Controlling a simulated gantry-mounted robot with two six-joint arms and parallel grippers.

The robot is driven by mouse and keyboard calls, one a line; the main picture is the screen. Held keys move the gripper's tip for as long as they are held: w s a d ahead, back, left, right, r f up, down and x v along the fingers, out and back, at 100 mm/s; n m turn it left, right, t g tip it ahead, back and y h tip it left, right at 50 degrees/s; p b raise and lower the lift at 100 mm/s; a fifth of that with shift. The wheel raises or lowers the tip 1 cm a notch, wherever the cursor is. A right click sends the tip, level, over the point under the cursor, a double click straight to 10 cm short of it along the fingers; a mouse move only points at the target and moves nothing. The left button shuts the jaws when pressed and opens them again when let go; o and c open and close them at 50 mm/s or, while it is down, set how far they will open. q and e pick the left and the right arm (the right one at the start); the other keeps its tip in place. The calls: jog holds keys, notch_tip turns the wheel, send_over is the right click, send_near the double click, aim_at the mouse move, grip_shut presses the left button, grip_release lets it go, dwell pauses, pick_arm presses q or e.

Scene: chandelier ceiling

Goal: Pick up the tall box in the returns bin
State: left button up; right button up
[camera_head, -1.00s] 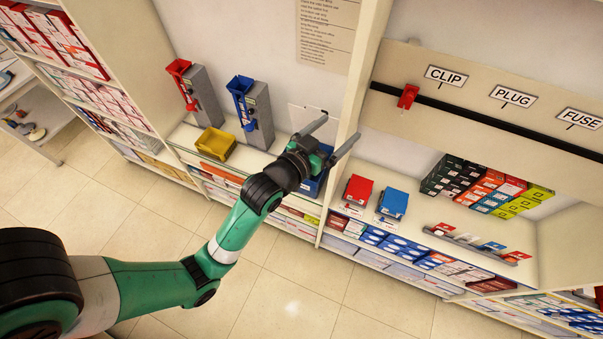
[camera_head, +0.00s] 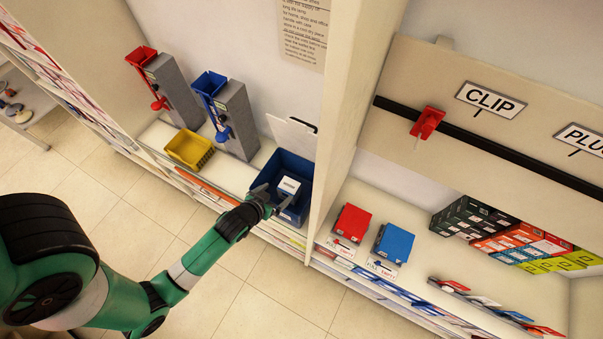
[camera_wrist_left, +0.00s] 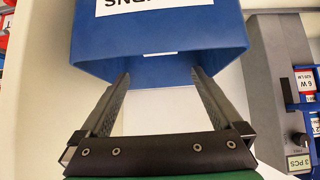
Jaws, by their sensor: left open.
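The returns bin (camera_head: 298,165) is a blue open-topped bin on the shelf, left of the upright divider. Inside it stands a pale box (camera_head: 289,185) with a dark label, its lower part hidden by the bin and gripper. My left gripper (camera_head: 275,197) is open at the near side of the bin, close to the box. In the left wrist view the bin's blue wall (camera_wrist_left: 160,68) with part of a white label lies just beyond my two spread fingers (camera_wrist_left: 160,82). A pale surface shows between them; I cannot tell what it is. My right gripper is out of view.
A yellow bin (camera_head: 190,149) and grey dispensers with red (camera_head: 140,56) and blue (camera_head: 208,83) tops stand left of the bin. A tall divider (camera_head: 345,130) rises close on its right. Red (camera_head: 352,222) and blue (camera_head: 394,243) boxes stand beyond it.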

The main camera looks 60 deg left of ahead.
aim_at(288, 187)
pick_arm(q)
jog(key=x, duration=0.2)
jog(key=b+x, duration=0.1)
jog(key=x, duration=0.1)
jog(key=s+f+x, duration=0.1)
jog(key=x, duration=0.1)
jog(key=shift+w+f, duration=0.2)
jog(key=b+x, duration=0.2)
jog(key=x, duration=0.3)
jog(key=shift+w+d+f, duration=0.1)
jog(key=shift+w, duration=0.05)
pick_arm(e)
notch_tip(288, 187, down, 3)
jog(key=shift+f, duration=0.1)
pick_arm(q)
jog(key=shift+c, duration=0.3)
jog(key=c, duration=1.2)
